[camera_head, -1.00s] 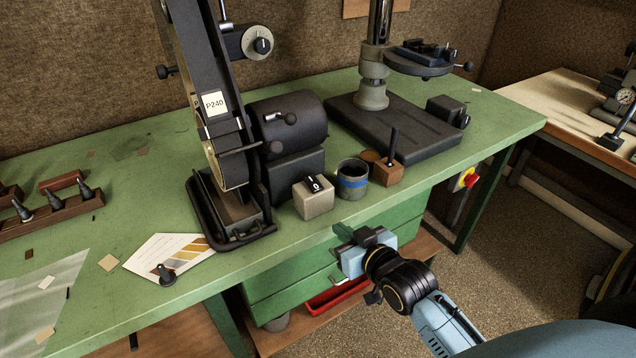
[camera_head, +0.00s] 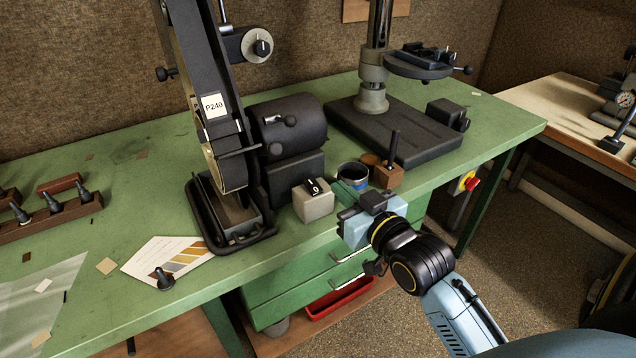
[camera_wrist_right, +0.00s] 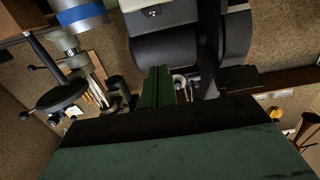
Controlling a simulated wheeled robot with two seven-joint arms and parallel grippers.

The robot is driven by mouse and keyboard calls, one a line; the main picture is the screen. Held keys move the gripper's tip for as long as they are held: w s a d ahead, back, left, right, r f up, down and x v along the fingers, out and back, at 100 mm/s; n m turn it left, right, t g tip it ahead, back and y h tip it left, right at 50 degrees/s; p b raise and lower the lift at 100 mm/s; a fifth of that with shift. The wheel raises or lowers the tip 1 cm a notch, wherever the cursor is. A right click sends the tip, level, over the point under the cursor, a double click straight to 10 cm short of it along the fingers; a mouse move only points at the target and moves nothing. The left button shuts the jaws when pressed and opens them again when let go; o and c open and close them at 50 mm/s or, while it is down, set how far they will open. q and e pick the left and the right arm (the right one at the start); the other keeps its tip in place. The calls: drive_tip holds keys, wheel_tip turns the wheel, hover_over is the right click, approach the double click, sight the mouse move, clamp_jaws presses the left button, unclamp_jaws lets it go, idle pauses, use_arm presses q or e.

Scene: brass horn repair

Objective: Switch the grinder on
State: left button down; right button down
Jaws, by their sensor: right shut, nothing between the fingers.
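The belt grinder (camera_head: 215,130), black with a P240 label, stands on the green bench. Its switch box (camera_head: 318,207) is a pale grey block with a black rocker (camera_head: 313,187) marked 1 and 0, at the grinder's front right. The box also shows at the top of the right wrist view (camera_wrist_right: 160,17). My right gripper (camera_head: 346,192) is shut and empty, just right of the switch box and in front of the blue-banded cup (camera_head: 353,171), partly covering the cup. Its green fingers show in the wrist view (camera_wrist_right: 158,87). I cannot tell whether they touch anything. My left gripper is not in view.
A wooden block (camera_head: 389,177) with a dark upright rod stands right of the cup. Behind it is a drill press base (camera_head: 400,125). A card (camera_head: 165,257) and a small black knob (camera_head: 164,279) lie at the bench's front left. A red button (camera_head: 472,184) is at the right.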

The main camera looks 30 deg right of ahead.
hover_over(318, 191)
drive_tip(key=s, duration=0.1)
drive_tip(key=f, duration=0.1)
drive_tip(key=f+b, duration=0.1)
drive_tip(key=f, duration=0.1)
drive_tip(key=shift+w, duration=0.4)
drive_tip(key=shift+f, duration=0.6)
drive_tip(key=shift+w+f, duration=0.1)
drive_tip(key=shift+w, duration=0.05)
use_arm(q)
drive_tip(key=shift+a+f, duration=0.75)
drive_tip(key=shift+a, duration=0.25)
